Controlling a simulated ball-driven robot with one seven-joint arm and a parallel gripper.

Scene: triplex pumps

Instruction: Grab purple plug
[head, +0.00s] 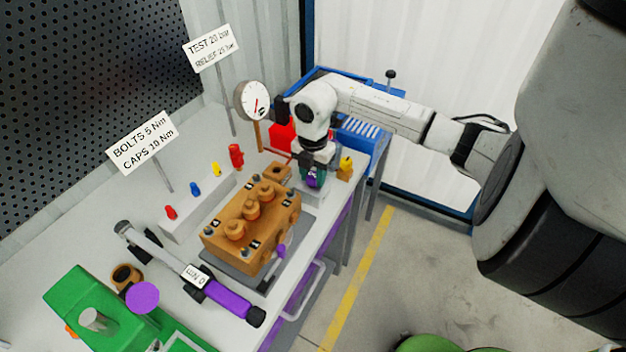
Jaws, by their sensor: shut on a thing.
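My gripper (314,172) points down at the right end of the bench, behind the pump block. It is shut on the purple plug (313,182), a small purple piece showing between the fingers with teal beside it. The fingers hide much of the plug. A small pale block lies just below it; I cannot tell whether the plug touches it.
The orange-brown pump block (252,222) with three round caps stands in front. A rack (200,205) holds red, blue and yellow plugs. A gauge (251,100), a yellow piece (345,168) and a blue crate (375,135) are nearby. A purple-handled torque wrench (230,300) lies in front.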

